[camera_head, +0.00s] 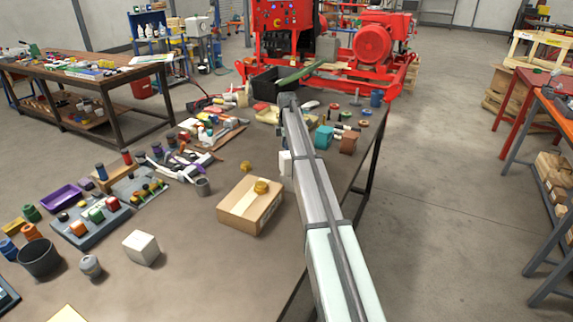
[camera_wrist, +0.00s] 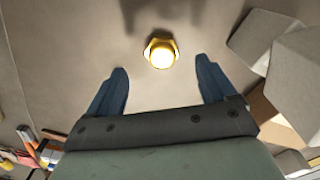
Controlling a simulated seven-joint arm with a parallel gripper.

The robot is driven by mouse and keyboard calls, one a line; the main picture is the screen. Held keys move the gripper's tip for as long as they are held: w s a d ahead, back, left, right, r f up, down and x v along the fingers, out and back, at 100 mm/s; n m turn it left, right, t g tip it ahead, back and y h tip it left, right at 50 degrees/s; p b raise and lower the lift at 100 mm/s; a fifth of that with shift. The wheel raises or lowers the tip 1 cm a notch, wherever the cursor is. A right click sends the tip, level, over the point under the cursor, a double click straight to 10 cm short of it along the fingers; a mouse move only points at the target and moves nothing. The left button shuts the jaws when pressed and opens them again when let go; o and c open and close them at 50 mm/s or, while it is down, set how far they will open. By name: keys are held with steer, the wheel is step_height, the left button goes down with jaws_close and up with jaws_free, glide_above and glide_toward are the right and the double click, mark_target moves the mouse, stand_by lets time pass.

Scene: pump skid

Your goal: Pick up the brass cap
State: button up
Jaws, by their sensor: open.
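A brass cap (camera_wrist: 160,52) with a hexagonal flange and a bright round top stands on the bare bench surface in the wrist view. My gripper (camera_wrist: 161,64) is open and empty, its two blue fingers pointing towards the cap. In the picture the cap lies between the fingertips and slightly beyond them, apart from both. In the head view a small brass-coloured piece (camera_head: 246,167) sits on the bench and looks like this cap. My fingers cannot be made out in the head view.
The cardboard box (camera_head: 250,208) stands on the bench near the small brass piece. Pale blocks (camera_wrist: 292,75) fill the right of the wrist view. Bench around the cap is clear.

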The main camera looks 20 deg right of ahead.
steer(key=shift+s+a+f, duration=0.1)
steer(key=shift+f, duration=1.35)
steer(key=shift+s+a+f, duration=0.1)
steer(key=shift+f, duration=1.35)
steer(key=shift+w, duration=0.1)
steer(key=c, duration=1.2)
steer(key=shift+r, duration=0.1)
